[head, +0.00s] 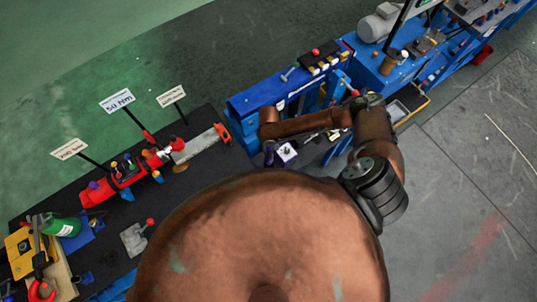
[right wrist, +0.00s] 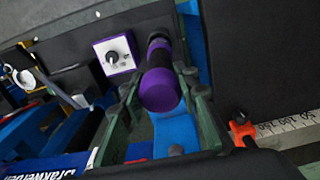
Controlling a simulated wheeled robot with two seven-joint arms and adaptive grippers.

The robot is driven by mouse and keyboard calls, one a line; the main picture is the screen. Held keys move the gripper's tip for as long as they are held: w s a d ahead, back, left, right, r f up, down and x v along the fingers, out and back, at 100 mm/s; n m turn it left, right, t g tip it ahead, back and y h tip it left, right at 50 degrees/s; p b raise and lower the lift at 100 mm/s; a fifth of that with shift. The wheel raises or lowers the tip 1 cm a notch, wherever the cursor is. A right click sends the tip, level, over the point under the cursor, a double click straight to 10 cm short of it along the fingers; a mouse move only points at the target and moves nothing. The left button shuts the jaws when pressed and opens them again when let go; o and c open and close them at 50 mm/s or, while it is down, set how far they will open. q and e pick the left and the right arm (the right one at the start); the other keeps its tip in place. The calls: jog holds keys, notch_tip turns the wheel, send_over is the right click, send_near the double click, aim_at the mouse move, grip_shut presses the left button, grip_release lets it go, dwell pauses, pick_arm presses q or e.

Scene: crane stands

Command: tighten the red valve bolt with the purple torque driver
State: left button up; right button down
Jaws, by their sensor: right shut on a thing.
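My right gripper (right wrist: 162,88) is shut on the purple torque driver (right wrist: 160,92), whose purple end and black grip show between the green fingers in the right wrist view. In the head view the purple driver (head: 269,158) shows small below the end of my right arm, beside a white and purple box with a dial (head: 287,153). A red fixture (head: 130,176) with several coloured bolts stands on the dark table at the left. I cannot tell which of its small parts is the red valve bolt. My left gripper does not show.
The dial box (right wrist: 115,55) sits close left of the driver. A blue rack (head: 268,95) stands behind.

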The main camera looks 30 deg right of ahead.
jog(key=shift+w+r+p, duration=0.1)
jog(key=shift+r+p, duration=0.65)
jog(key=shift+r, duration=1.5)
dwell(1.2)
